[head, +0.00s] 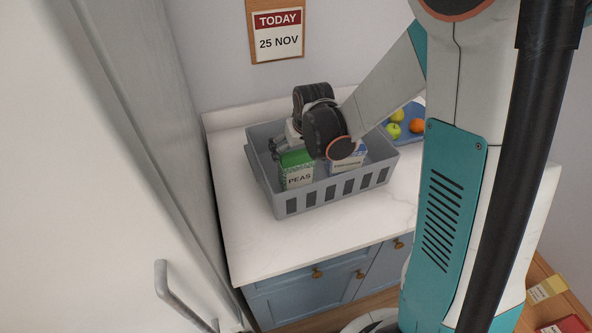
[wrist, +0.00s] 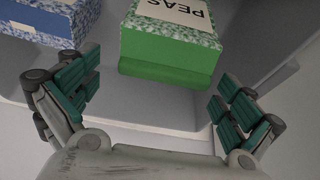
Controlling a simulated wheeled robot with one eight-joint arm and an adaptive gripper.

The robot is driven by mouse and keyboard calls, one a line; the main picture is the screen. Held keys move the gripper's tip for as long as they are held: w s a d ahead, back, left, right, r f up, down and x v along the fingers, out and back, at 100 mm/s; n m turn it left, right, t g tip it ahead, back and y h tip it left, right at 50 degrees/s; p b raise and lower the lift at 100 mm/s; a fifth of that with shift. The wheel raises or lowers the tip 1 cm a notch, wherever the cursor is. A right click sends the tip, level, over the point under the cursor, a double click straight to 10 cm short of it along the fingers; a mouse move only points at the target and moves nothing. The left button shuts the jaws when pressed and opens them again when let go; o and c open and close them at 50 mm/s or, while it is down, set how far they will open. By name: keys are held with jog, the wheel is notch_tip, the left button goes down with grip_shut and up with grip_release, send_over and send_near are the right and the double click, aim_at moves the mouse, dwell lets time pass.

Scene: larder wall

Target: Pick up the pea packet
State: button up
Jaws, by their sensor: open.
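The pea packet (head: 297,171) is a green box with a pale label reading PEAS. It stands in a grey slotted basket (head: 338,192) on the counter, toward the basket's left side. In the wrist view the pea packet (wrist: 172,45) lies ahead of the fingers, its green end facing them. My gripper (wrist: 158,100) is open, with its teal finger pads spread to either side, and nothing is between them. In the head view my gripper (head: 279,148) is at the basket's back left, beside the packet and partly hidden by my arm.
A blue-and-white box (head: 347,163) stands in the basket to the right of the pea packet; it also shows in the wrist view (wrist: 45,18). A blue tray (head: 408,135) with fruit is behind the basket at right. The counter (head: 250,250) is clear in front.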

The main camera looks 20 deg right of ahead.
jog(key=shift+s+b+x, duration=0.2)
jog(key=shift+b+x, duration=0.15)
jog(key=shift+x, duration=0.95)
jog(key=shift+s+b+x, duration=0.2)
jog(key=shift+b+x, duration=0.1)
jog(key=shift+x, duration=1.05)
jog(key=shift+a+f, duration=0.1)
jog(key=shift+a, duration=0.1)
jog(key=shift+c, duration=0.2)
jog(key=c, duration=1.3)
